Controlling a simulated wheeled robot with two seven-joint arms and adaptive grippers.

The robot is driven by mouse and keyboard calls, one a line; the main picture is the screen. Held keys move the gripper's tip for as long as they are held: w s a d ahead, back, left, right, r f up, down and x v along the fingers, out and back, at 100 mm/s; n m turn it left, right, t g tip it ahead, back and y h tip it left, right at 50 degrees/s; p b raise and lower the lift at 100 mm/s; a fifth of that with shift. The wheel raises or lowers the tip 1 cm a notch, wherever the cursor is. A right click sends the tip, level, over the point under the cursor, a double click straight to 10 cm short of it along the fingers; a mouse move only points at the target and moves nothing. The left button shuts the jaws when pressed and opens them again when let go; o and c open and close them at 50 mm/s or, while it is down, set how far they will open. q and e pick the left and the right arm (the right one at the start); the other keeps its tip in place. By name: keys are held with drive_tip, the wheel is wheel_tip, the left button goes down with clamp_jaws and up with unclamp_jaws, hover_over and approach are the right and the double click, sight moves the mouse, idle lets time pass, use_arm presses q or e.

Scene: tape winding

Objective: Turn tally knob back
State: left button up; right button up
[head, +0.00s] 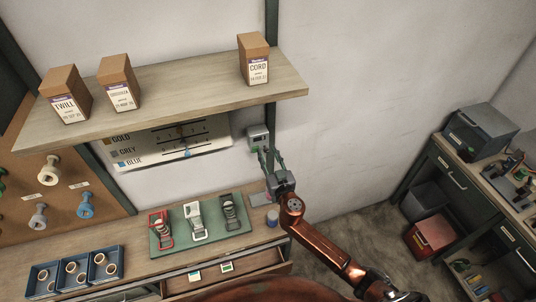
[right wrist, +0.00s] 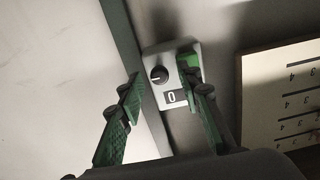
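The tally box (head: 257,138) is a small grey unit on the wall, right of the chart under the shelf. In the right wrist view it shows a round black knob (right wrist: 159,75) with a white pointer mark and a window reading 0 (right wrist: 175,97). My right gripper (head: 266,156) is at the box, its fingers pointing up to it. In the wrist view its green fingers (right wrist: 162,76) stand apart, one on each side of the knob, with nothing between them touching it. The right finger overlaps the box's edge. My left gripper is not in view.
A shelf (head: 190,85) with several labelled boxes juts out above and left. A chart (head: 180,142) hangs beside the tally box. Below, a bench holds a green mat (head: 172,243) with three clamp-like fixtures and blue bins (head: 75,272). An open drawer (head: 236,276) sticks out.

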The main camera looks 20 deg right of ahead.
drive_tip(key=shift+c, duration=0.6)
clamp_jaws()
drive_tip(key=shift+n, duration=0.4)
drive_tip(key=shift+n+b, duration=0.3)
drive_tip(key=shift+n, duration=0.7)
drive_tip(key=n, duration=0.3)
drive_tip(key=shift+n, duration=0.3)
drive_tip(key=n, duration=0.5)
drive_tip(key=shift+a+n, duration=0.1)
drive_tip(key=shift+n, duration=0.2)
drive_tip(key=n+p, duration=0.1)
drive_tip(key=n, duration=0.4)
drive_tip(key=shift+f+n, duration=0.1)
drive_tip(key=shift+n, duration=0.3)
drive_tip(key=shift+p, duration=0.3)
